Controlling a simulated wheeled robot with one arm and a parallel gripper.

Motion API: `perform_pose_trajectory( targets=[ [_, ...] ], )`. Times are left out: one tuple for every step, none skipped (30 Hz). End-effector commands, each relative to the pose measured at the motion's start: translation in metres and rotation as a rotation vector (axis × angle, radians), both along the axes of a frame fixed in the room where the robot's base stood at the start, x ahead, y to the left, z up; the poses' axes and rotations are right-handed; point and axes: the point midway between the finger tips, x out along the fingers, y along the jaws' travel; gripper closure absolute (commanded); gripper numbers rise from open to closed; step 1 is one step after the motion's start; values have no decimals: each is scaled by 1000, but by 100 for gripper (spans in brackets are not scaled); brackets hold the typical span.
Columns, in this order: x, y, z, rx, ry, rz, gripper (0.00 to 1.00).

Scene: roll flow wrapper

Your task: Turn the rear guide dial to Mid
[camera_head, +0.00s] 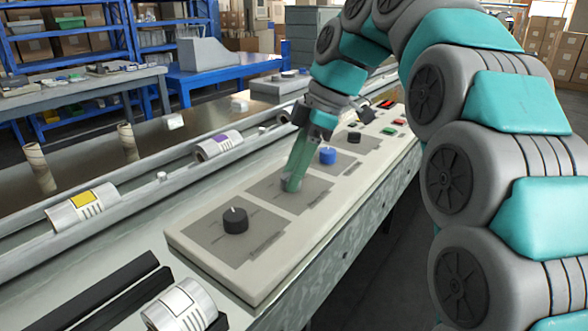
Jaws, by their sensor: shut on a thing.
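A sloping control panel (205,255) carries a row of dials on grey plates. A black dial (235,220) is nearest, a blue dial (327,156) is beyond my gripper, and another black dial (354,138) is farther along. My gripper (291,184) points down with its green fingers at the second plate, between the near black dial and the blue dial. It is shut on a dial there, which the fingers mostly hide. The labels are too small to read, so I cannot tell which dial is the rear guide one or its setting.
Red and green buttons (399,122) sit at the panel's far end. A conveyor with wrapped rolls (83,207) runs along its left side. Another roll (180,304) and black bars (110,290) lie at the front left. The floor right of the panel is clear.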

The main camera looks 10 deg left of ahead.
Motion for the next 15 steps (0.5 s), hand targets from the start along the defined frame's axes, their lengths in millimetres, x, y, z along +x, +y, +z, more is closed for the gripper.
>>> perform_pose_trajectory(
  targets=[
    [0,0,0,0,0,0,100],
    [0,0,0,0,0,0,100],
    [0,0,0,0,0,0,100],
    [0,0,0,0,0,0,100],
    [0,0,0,0,0,-1,100],
    [0,0,0,0,0,-2,100],
    [0,0,0,0,0,-4,100],
    [0,0,0,0,0,-8,100],
    [0,0,0,0,0,-13,100],
    [0,0,0,0,0,-19,100],
    [0,0,-1,0,0,-26,100],
    [-1,0,-1,0,1,-39,100],
    [-1,0,-1,-1,1,-50,100],
    [-1,0,-2,-1,2,-62,100],
    [-1,-1,-2,-2,4,-83,100]
  ],
)
